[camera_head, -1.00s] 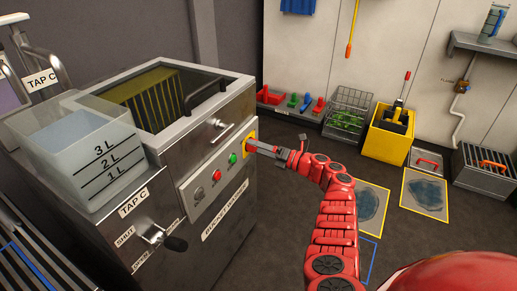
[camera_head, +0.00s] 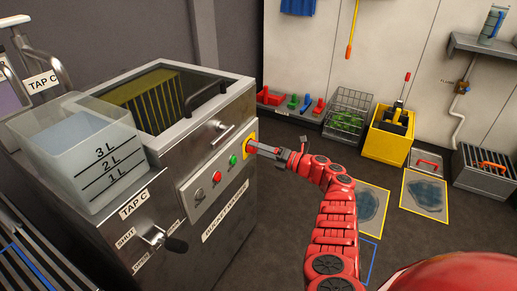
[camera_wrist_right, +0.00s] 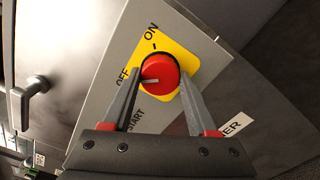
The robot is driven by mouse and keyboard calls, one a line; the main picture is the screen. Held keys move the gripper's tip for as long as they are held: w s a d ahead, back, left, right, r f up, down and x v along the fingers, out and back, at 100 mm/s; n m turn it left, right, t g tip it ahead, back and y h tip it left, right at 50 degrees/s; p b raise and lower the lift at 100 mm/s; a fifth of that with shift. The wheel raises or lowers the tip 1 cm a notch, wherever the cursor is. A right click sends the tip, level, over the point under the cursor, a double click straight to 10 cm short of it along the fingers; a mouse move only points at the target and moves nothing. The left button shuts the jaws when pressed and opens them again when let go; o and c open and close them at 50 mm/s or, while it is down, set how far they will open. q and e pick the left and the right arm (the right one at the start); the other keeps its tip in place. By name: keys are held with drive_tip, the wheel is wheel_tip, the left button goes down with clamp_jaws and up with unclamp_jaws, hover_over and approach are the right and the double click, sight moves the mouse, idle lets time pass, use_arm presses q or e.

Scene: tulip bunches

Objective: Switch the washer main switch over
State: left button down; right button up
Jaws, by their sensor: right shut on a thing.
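The washer main switch is a round red knob (camera_wrist_right: 160,70) on a yellow plate (camera_wrist_right: 188,48) marked ON and OFF. In the right wrist view its pale pointer mark lies towards the OFF label. In the head view the yellow plate (camera_head: 248,141) is at the right end of the washer's front panel (camera_head: 203,197). My right gripper (camera_head: 256,147) reaches it from the right. In the right wrist view its two fingers (camera_wrist_right: 158,88) sit on either side of the knob, shut on it. My left gripper is not in view.
Beside the switch are a green button (camera_head: 233,159) and a red button (camera_head: 217,175). A tap lever (camera_head: 172,243) sticks out lower left. A clear water tank (camera_head: 75,150) stands on the left.

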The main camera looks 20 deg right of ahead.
drive_tip(key=shift+m+p, duration=1.35)
drive_tip(key=shift+m, duration=6.95)
drive_tip(key=o, duration=1.4)
